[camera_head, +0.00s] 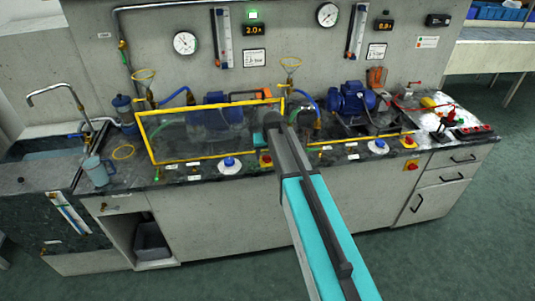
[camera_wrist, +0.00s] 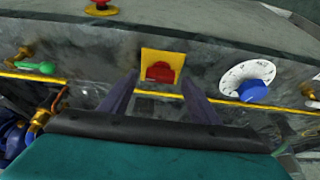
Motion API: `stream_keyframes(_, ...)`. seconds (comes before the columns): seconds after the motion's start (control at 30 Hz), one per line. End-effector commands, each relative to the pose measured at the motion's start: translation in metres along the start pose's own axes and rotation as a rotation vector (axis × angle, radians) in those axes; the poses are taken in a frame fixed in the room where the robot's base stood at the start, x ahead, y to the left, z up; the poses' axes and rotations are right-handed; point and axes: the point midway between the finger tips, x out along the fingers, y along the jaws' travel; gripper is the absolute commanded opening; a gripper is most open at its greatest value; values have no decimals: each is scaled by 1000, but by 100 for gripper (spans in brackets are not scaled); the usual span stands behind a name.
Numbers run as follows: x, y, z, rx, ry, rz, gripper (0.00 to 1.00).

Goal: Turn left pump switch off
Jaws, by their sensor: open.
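The left pump switch (camera_head: 265,160) is a red knob on a yellow plate at the front of the bench, left of my arm. In the wrist view the switch (camera_wrist: 160,70) is near the centre, with its red knob looking wider than tall; I cannot read whether it stands on or off. My gripper (camera_wrist: 160,93) is open, its two dark fingers on either side of the plate's lower edge in the picture. Nothing is between them; I see no contact. In the head view my gripper (camera_head: 270,135) is over the bench just behind the switch, partly hidden by my arm.
A blue knob on a white dial (camera_wrist: 250,82) is right of the switch in the wrist view, a green handle (camera_wrist: 38,68) left. A red button (camera_wrist: 102,9) shows at the top. A yellow-framed clear guard (camera_head: 155,150) stands before the left pump (camera_head: 215,110). The right pump switch (camera_head: 409,143) is apart.

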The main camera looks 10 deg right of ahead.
Motion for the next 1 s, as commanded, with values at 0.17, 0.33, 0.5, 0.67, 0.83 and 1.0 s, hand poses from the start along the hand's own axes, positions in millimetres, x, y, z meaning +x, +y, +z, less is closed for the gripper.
stream_keyframes(0.17, 5, 0, 0, 0, -1, 0, 56)
stream_keyframes(0.33, 5, 0, 0, 0, 0, 0, 56)
stream_keyframes(0.5, 5, 0, 0, 0, 0, 0, 39)
stream_keyframes(0.67, 5, 0, 0, 0, 0, 0, 15)
stream_keyframes(0.83, 5, 0, 0, -4, 0, -2, 15)
stream_keyframes(1.0, 5, 0, 0, -23, 0, -10, 15)
